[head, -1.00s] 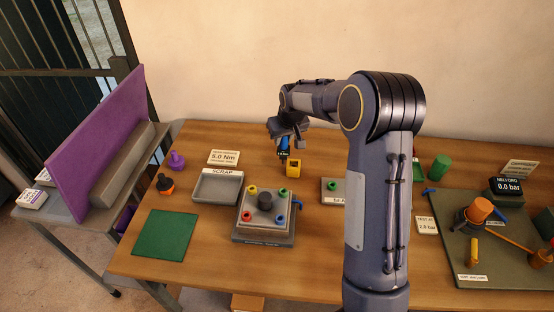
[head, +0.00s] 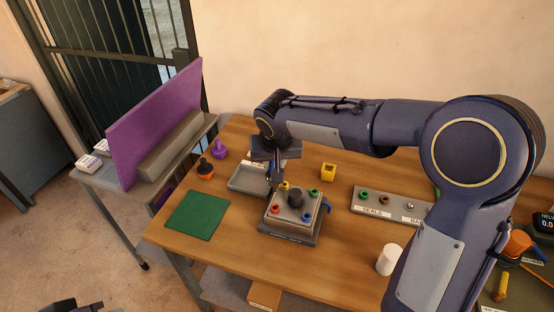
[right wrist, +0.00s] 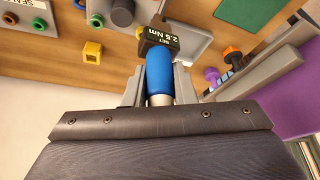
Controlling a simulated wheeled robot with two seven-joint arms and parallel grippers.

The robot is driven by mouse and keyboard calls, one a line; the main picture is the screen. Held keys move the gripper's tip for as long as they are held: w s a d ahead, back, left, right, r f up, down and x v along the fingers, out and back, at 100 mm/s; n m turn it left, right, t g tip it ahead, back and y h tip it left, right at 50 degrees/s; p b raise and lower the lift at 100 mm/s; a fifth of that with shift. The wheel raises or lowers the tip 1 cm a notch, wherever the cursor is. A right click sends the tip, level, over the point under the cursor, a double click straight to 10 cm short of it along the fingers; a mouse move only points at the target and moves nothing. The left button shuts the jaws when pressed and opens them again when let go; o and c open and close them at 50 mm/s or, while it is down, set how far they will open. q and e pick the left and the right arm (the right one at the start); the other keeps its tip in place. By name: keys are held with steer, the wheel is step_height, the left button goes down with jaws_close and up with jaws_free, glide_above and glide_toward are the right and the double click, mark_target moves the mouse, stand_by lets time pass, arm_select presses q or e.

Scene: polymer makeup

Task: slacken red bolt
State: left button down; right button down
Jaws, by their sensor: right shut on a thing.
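The red bolt (head: 276,210) sits at the front left corner of a grey block (head: 290,228) with a dark central knob (head: 296,197). Yellow (head: 285,186), green (head: 314,193) and blue (head: 306,217) bolts are at its other corners. My right gripper (head: 268,164) is above the block's back left side, shut on a blue-handled torque driver (right wrist: 160,75) whose display reads 2.5 Nm. The driver points down near the yellow and red bolts; I cannot tell if its tip touches anything. A dark part at the bottom left, likely my left gripper (head: 60,306), is cut off.
The scrap tray (head: 247,181) is just behind the block. A yellow cube (head: 328,172), a seals rack (head: 385,206) and a white cup (head: 389,260) stand to the right. A green mat (head: 197,215) lies left, with purple and orange pieces behind it.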

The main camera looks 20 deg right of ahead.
mark_target(275, 185)
steer(key=shift+f+b, duration=0.1)
steer(key=shift+b, duration=0.25)
step_height(275, 185, down, 6)
steer(key=b, duration=0.5)
steer(key=shift+r, duration=0.2)
steer(key=shift+b, duration=0.35)
stand_by(1.4)
steer(key=shift+f, duration=0.1)
steer(key=shift+f+b, duration=0.35)
steer(key=shift+b, duration=0.1)
steer(key=shift+f+b, duration=0.55)
steer(key=shift+f, duration=0.1)
steer(key=c, duration=1.1)
jaws_free()
